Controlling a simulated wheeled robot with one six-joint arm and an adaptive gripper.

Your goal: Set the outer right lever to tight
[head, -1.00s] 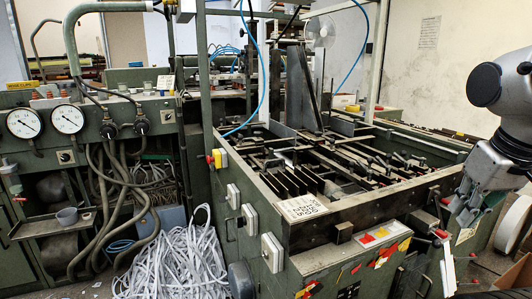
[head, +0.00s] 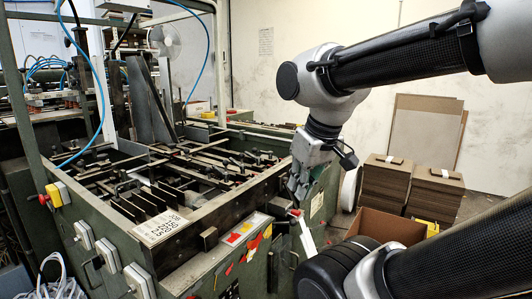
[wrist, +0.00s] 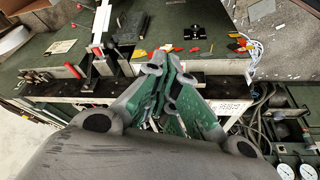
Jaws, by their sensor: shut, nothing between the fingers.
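My gripper (head: 298,188) is shut and empty, pointing down at the front right corner of the green machine. In the wrist view my closed gripper (wrist: 170,62) reaches over the machine's edge. Beside it, to the left, is a red-tipped lever (wrist: 72,70) at a dark metal bracket, apart from the fingers. The red tip of a lever (head: 296,212) also shows in the head view, just below the fingertips. A second small red tip (wrist: 75,27) lies farther up in the wrist view. I cannot tell which is the outer right lever, and no tight marking is legible.
The machine's frame (head: 200,258) with bars and plates fills the left. Red and yellow tags (head: 240,235) hang on its front.

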